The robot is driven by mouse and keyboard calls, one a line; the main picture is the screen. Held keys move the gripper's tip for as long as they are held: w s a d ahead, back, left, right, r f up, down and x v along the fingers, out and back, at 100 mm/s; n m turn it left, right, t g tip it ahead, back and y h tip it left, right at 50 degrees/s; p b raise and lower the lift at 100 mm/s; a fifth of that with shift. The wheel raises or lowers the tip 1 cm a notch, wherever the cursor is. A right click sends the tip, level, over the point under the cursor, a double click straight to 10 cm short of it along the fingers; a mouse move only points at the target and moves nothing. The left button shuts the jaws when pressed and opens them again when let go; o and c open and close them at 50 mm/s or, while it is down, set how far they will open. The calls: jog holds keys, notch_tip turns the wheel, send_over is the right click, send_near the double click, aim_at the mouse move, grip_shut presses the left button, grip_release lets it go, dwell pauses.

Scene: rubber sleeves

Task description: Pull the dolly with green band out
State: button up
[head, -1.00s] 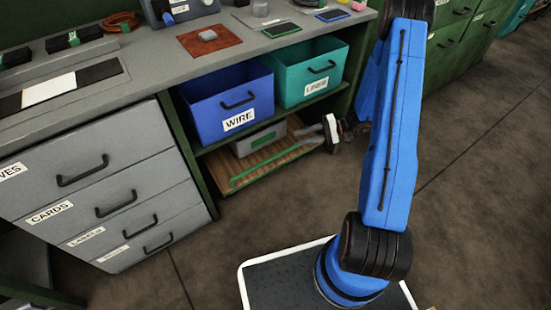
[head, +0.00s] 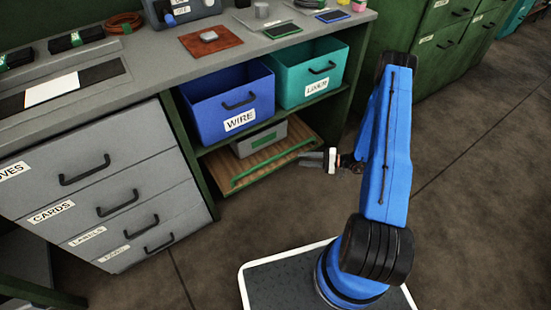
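The dolly (head: 223,168) is a low wooden board with a green band (head: 268,168) along its front edge. It sits at floor level under the lower shelf of the workbench, with its front edge near the opening. A grey box with a green label (head: 262,138) stands on it. My gripper (head: 306,158) is low, just off the right end of the band, pointing left. A small gap seems to lie between the fingers and the band, but contact is hard to judge. The fingers are too small to tell whether they are open or shut.
On the shelf above the dolly stand a blue WIRE bin (head: 228,102) and a teal LINER bin (head: 308,72). Grey drawers (head: 95,185) border the dolly on the left and a green bench leg (head: 352,85) on the right. The floor (head: 235,235) in front is clear.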

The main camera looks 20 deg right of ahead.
aim_at(275, 157)
jog(key=x, duration=1.5)
grip_shut()
